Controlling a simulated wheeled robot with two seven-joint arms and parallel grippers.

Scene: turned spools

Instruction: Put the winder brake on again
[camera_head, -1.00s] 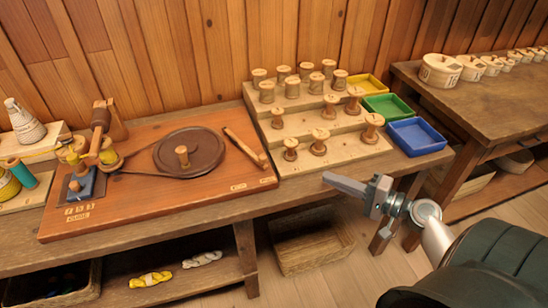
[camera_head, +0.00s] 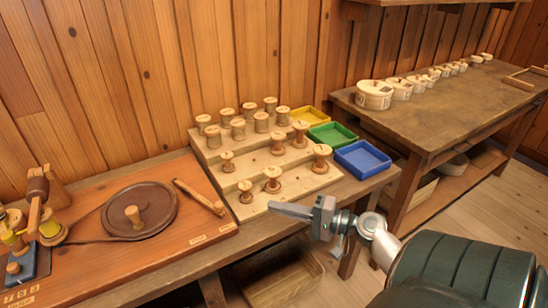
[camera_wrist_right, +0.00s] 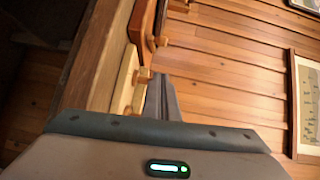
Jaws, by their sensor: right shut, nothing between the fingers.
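The winder (camera_head: 90,235) is a reddish wooden board with a dark round wheel (camera_head: 140,210) and a pale peg at its centre. A slim wooden lever (camera_head: 198,197), which looks like the brake, lies slanted on the board right of the wheel. I cannot tell whether it touches anything. My right gripper (camera_head: 290,211) is shut and empty, in front of the spool rack and to the right of the lever, apart from both. Its shut fingers also show in the wrist view (camera_wrist_right: 162,98). My left gripper is not in view.
A stepped rack (camera_head: 250,177) with several wooden spools stands right of the winder. Yellow, green and blue trays (camera_head: 362,158) sit beside it. Another table (camera_head: 440,105) with several round boxes stands at the right. A basket (camera_head: 285,280) is below the bench.

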